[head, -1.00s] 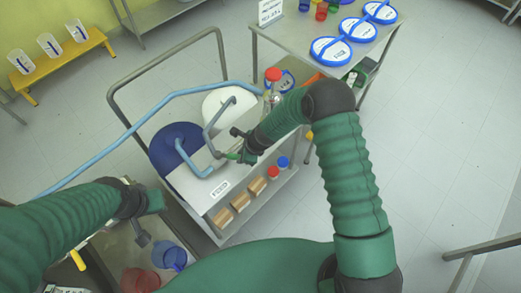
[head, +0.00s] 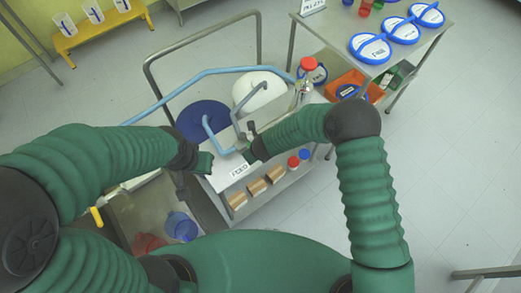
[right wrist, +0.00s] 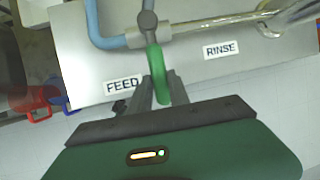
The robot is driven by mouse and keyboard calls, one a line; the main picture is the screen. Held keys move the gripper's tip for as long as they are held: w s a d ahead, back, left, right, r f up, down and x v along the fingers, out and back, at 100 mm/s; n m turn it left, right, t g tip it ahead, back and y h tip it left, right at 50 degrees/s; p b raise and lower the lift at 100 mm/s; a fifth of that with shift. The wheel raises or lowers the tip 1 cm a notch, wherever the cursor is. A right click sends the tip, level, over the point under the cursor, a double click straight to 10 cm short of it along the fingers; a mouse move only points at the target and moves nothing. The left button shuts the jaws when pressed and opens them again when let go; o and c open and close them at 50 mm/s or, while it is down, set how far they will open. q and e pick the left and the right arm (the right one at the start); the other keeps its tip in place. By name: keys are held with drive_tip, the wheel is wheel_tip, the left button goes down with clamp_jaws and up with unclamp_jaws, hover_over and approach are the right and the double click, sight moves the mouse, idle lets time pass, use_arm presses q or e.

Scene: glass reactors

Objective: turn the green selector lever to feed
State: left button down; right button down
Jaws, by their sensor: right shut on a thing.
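The green selector lever (right wrist: 157,78) hangs from a grey pipe joint in the right wrist view and points down towards my gripper. My right gripper (right wrist: 161,92) is shut on the lever, one dark finger on each side. The lever's end lies between the FEED label (right wrist: 123,86) and the RINSE label (right wrist: 221,49), closer to FEED. In the head view my right gripper (head: 247,153) is over the cart top, and the lever there is mostly hidden. My left gripper (head: 207,163) hovers by the cart's left side; its fingers are too small to judge.
The cart carries blue (head: 203,122) and white (head: 259,90) round vessels, a light-blue hose (head: 180,92) and a red-capped bottle (head: 308,66). Brown boxes (head: 257,187) sit on its lower shelf. A table with blue-rimmed discs (head: 370,48) stands at upper right.

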drive_tip(key=shift+s+d+f, duration=0.2)
drive_tip(key=shift+d+f, duration=0.05)
drive_tip(key=c, duration=1.5)
unclamp_jaws()
drive_tip(key=shift+c, duration=0.2)
drive_tip(key=o, duration=0.3)
drive_tip(key=shift+r, duration=0.15)
drive_tip(key=shift+a, duration=0.1)
drive_tip(key=shift+r, duration=0.4)
drive_tip(key=p+v, duration=0.2)
drive_tip(key=v, duration=1.4)
drive_tip(key=shift+s+f, duration=0.1)
